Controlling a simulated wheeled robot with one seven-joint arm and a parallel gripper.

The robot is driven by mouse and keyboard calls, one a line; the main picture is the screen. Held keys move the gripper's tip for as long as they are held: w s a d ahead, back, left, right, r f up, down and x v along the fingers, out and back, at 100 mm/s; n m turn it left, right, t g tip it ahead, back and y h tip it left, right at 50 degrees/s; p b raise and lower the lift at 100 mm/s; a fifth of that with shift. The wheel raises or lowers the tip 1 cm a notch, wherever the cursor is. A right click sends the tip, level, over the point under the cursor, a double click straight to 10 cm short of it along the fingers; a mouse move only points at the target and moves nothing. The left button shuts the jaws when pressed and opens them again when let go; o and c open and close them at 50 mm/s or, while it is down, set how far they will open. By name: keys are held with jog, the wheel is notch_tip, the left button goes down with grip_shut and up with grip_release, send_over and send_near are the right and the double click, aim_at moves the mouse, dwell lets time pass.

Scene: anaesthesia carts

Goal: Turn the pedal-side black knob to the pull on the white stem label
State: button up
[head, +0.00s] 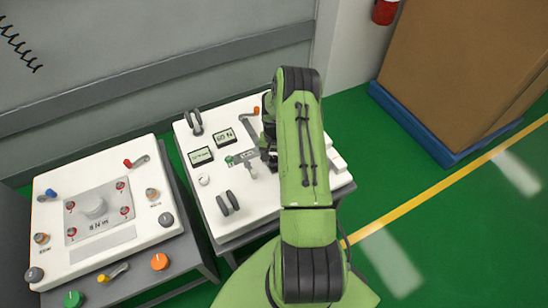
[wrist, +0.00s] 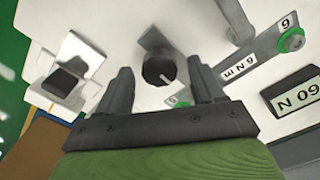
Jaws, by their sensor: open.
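A round black knob (wrist: 158,70) with a pale pointer mark stands on the white cart top, in the wrist view. My gripper (wrist: 160,66) is open, with one dark finger on each side of the knob; I cannot tell whether either finger touches it. A grey block sits just behind the knob. A white pedal-like part (wrist: 62,82) with a dark pad lies left of it. In the head view my gripper (head: 268,148) is over the right part of the white cart top (head: 262,200), and my arm hides the knob. No label on a white stem is clearly readable.
A grey strip (wrist: 238,68) with labels and a green knob (wrist: 291,40) lies right of my gripper. A "60 N" plate (head: 224,136) and an orange-ended lever (head: 252,124) are near. A second cart (head: 105,250) stands left; boxes on a blue pallet (head: 410,125) stand right.

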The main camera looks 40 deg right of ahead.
jog(key=shift+c, duration=0.4)
jog(key=c, duration=1)
jog(key=shift+n, duration=0.3)
jog(key=n+b, duration=0.2)
jog(key=n, duration=0.3)
jog(key=n+b, duration=0.1)
jog(key=n, duration=0.5)
jog(key=shift+a, duration=0.1)
jog(key=shift+b, duration=0.3)
jog(key=o, duration=1.1)
